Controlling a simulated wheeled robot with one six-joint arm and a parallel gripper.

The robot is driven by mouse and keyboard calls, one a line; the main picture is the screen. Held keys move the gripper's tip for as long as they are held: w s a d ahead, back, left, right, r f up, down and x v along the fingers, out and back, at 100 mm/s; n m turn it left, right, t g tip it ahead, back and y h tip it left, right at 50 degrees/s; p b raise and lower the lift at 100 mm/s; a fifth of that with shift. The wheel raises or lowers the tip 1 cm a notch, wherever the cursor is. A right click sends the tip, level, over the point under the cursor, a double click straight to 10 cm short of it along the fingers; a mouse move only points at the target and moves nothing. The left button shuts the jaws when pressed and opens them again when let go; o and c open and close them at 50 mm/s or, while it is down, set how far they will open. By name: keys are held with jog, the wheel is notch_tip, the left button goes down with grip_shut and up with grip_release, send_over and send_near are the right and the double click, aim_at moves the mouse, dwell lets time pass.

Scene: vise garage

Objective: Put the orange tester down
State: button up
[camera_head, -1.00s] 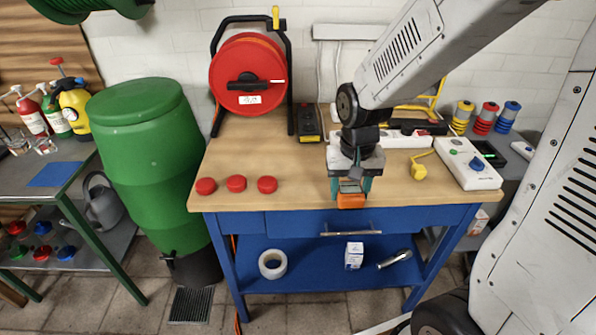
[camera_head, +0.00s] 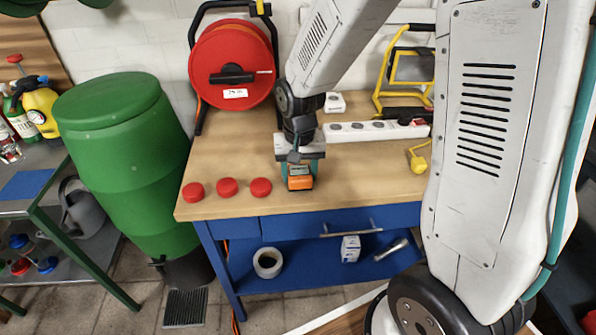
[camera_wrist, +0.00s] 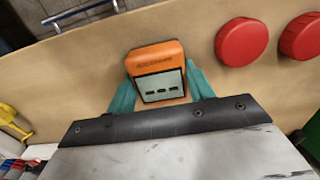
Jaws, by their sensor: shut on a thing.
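The orange tester (camera_head: 300,180) has a grey display face, and it also shows in the wrist view (camera_wrist: 155,57). My gripper (camera_head: 299,168) is shut on it, with teal fingers on both sides of its body in the wrist view (camera_wrist: 160,90). The tester is over the front part of the wooden workbench top (camera_head: 365,178), right of the red caps. I cannot tell whether its underside touches the wood.
Several red caps (camera_head: 227,187) lie in a row to the left. A white power strip (camera_head: 370,131), a yellow plug (camera_head: 418,162) and a red cable reel (camera_head: 233,70) stand behind or right. Bare wood lies right of the tester. A drawer handle (camera_head: 350,230) is below the front edge.

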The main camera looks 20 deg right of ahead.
aim_at(299, 171)
jog(key=shift+f, duration=0.2)
jog(key=shift+f, duration=0.1)
jog(key=o, duration=1.4)
jog(key=shift+f, duration=0.1)
notch_tip(299, 171, up, 12)
jog(key=s+d+r+n, duration=0.1)
jog(key=s+r, duration=0.2)
jog(key=s, duration=0.4)
jog(key=s+d+r+n, duration=0.1)
jog(key=s+r, duration=0.1)
jog(key=s, duration=0.6)
jog(key=s+d+r+n+t, duration=0.1)
jog(key=s+r, duration=0.2)
jog(key=s, duration=0.4)
jog(key=shift+s+r+n, duration=0.2)
jog(key=shift+r+n, duration=0.1)
